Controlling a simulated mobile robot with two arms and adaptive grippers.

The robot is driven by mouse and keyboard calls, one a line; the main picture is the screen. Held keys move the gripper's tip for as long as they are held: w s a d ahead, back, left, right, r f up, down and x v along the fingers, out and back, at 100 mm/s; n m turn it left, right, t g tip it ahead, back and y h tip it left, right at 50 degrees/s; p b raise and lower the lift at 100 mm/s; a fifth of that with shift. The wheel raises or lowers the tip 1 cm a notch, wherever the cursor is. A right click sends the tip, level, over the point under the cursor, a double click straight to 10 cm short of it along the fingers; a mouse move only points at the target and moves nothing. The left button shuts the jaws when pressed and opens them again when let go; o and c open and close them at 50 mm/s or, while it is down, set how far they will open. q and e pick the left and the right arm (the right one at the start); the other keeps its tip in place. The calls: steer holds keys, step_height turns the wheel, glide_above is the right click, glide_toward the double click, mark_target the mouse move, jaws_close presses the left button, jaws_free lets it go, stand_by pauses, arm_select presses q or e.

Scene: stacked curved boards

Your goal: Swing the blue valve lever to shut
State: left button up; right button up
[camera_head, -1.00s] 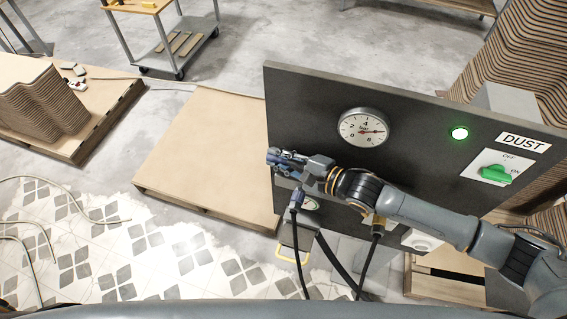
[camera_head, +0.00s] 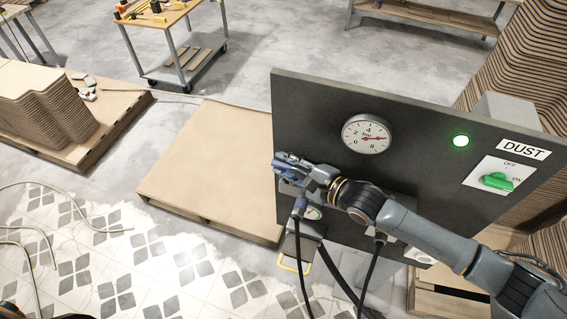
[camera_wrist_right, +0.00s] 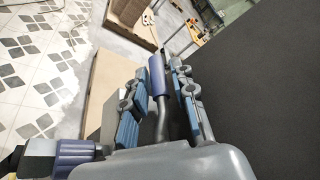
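The blue valve lever (camera_wrist_right: 157,78) shows in the right wrist view as a blue sleeve on a bent grey rod, pointing away from the wrist. My right gripper (camera_wrist_right: 158,95) is open, with its blue-padded fingers on either side of the lever. In the head view my right gripper (camera_head: 281,166) is at the left edge of the dark panel (camera_head: 315,110), and the lever is hard to make out there.
The panel carries a round gauge (camera_head: 366,134), a lit green lamp (camera_head: 461,141) and a green switch (camera_head: 497,182) beside a DUST label. Dark hoses (camera_head: 340,268) hang below. A bare board (camera_head: 210,165) lies left of the panel. Curved boards (camera_head: 45,105) are stacked at the left.

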mark_target(290, 169)
steer(key=v, duration=0.7)
steer(key=shift+a, duration=0.1)
stand_by(0.4)
